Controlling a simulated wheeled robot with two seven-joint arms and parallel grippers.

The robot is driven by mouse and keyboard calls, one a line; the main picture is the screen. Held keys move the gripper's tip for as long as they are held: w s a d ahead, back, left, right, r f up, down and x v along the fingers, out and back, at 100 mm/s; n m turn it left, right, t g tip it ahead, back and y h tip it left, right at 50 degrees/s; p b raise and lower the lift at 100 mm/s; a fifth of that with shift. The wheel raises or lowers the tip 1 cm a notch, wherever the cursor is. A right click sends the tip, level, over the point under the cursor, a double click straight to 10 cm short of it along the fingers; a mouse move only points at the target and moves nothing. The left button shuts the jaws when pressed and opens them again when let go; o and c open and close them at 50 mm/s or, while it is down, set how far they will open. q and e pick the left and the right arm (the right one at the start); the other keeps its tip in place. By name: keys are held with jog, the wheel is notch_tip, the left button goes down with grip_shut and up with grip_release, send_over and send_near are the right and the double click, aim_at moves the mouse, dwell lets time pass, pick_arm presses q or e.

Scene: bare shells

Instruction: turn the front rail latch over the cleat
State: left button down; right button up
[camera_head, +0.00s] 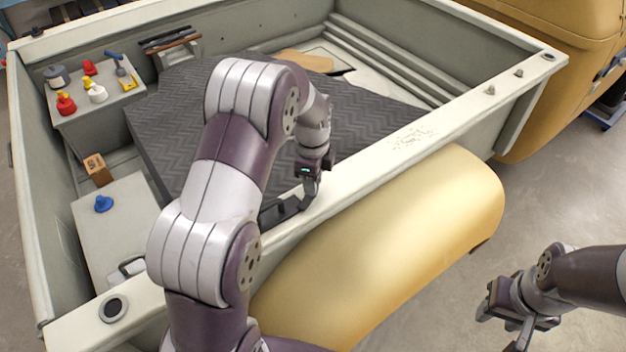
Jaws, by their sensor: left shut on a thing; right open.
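The dark front rail latch (281,210) sits at the inner edge of the truck bed's near rail (375,178). My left gripper (308,198) points down at the latch's right end and is shut on it. The fingers cover that end, and I cannot make out the cleat apart from the dark latch parts. My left arm hides the rail to the left of the latch. My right gripper (508,324) is open and empty, out over the floor at the lower right, away from the rail.
A dark ribbed mat (375,115) covers much of the bed. A yellow fender (400,245) bulges below the near rail.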

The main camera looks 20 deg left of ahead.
pick_arm(q)
jog(key=m+b, duration=0.1)
jog(key=m, duration=0.4)
jog(key=shift+r+m, duration=0.1)
jog(key=shift+m, duration=0.5)
jog(key=c, duration=0.8)
grip_release()
jog(key=shift+c, duration=0.2)
jog(key=shift+r+b, duration=0.35)
notch_tip(320, 180, up, 4)
jog(key=shift+a+r+b, duration=0.1)
jog(key=shift+b, duration=0.8)
notch_tip(320, 180, up, 8)
jog(key=p, duration=0.7)
jog(key=shift+s, duration=0.2)
